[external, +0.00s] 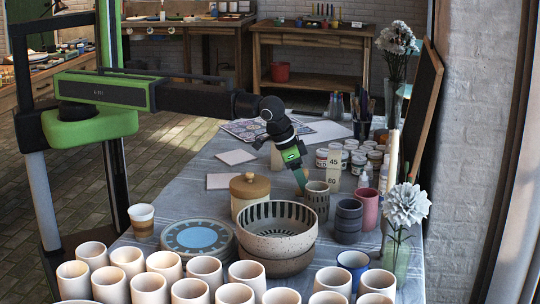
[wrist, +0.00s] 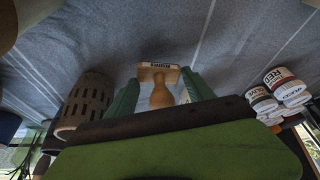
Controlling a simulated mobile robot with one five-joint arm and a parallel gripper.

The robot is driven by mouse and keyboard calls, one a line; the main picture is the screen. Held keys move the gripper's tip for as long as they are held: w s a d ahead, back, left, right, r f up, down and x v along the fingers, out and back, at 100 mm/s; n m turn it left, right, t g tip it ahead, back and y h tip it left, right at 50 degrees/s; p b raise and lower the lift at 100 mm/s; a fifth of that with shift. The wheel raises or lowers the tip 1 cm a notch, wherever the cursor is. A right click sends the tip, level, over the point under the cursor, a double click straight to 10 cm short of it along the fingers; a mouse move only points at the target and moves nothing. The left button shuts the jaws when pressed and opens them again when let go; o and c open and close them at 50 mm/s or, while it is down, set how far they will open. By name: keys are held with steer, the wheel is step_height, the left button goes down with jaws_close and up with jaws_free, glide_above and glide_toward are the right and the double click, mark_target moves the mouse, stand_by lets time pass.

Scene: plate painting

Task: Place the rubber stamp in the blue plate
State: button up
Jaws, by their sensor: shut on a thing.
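The rubber stamp (wrist: 161,96) has a rounded wooden handle and a flat block with dark lettering. In the wrist view it sits between the two green fingers of my gripper (wrist: 162,88), which is shut on it. In the external view my gripper (external: 300,180) points down over the table behind the patterned bowls, and the stamp cannot be made out clearly there. The blue plate (external: 198,237), with a pale blue centre and dark rim, lies on a stack left of the bowls. My gripper is well to the right of and behind it.
Many white cups (external: 205,270) fill the front. A striped cup (external: 317,200) and paint jars (external: 322,158) stand near my gripper. Cloth left of the jar is mostly clear.

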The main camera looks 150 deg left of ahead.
step_height(320, 180, up, 8)
steer(key=p, duration=0.6)
steer(key=shift+p, duration=0.3)
steer(key=shift+f, duration=0.15)
